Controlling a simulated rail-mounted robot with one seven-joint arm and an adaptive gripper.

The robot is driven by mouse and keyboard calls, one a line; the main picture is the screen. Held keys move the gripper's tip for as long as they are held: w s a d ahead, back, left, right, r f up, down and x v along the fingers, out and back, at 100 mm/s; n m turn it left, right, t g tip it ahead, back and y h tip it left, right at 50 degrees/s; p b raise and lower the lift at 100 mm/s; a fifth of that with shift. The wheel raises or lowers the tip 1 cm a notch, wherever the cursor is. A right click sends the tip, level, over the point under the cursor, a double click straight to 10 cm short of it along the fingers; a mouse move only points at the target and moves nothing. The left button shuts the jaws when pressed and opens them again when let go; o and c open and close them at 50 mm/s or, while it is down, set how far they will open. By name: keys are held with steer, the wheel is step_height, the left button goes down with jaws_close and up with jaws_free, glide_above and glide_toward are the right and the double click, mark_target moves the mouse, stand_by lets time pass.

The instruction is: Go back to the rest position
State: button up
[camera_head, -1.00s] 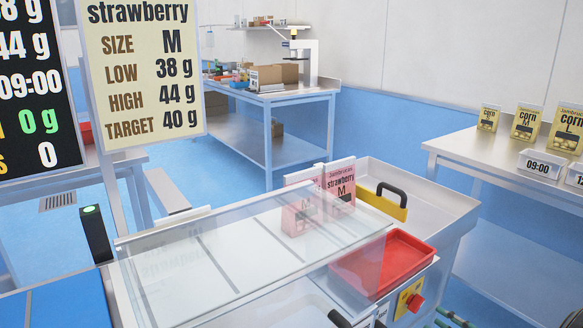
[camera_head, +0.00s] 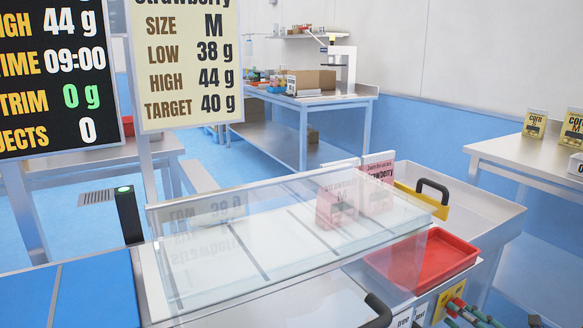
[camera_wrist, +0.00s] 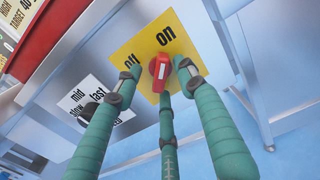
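My gripper (camera_wrist: 161,86) has three green segmented fingers. In the wrist view they are spread around the red knob (camera_wrist: 159,70), with gaps visible at its sides. The gripper is open and I see nothing held in it. The knob sits on a yellow plate (camera_wrist: 133,50) marked "off" and "on". I cannot tell how far the fingers stand from the knob. In the head view my gripper (camera_head: 468,312) shows at the lower right, beside the yellow plate (camera_head: 447,302). The knob is not clearly visible there.
A white label (camera_wrist: 85,103) with speed words lies beside the plate. Above the panel are a red tray (camera_head: 440,262), a clear cover (camera_head: 300,232) and pink strawberry packs (camera_head: 378,190). A black handle (camera_head: 378,308) sticks out nearby. A side table (camera_head: 500,148) stands at the right.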

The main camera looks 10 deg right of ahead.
steer(key=n+b, duration=0.1)
steer(key=n, duration=0.2)
steer(key=shift+d+f+b, duration=0.1)
steer(key=shift+b, duration=0.3)
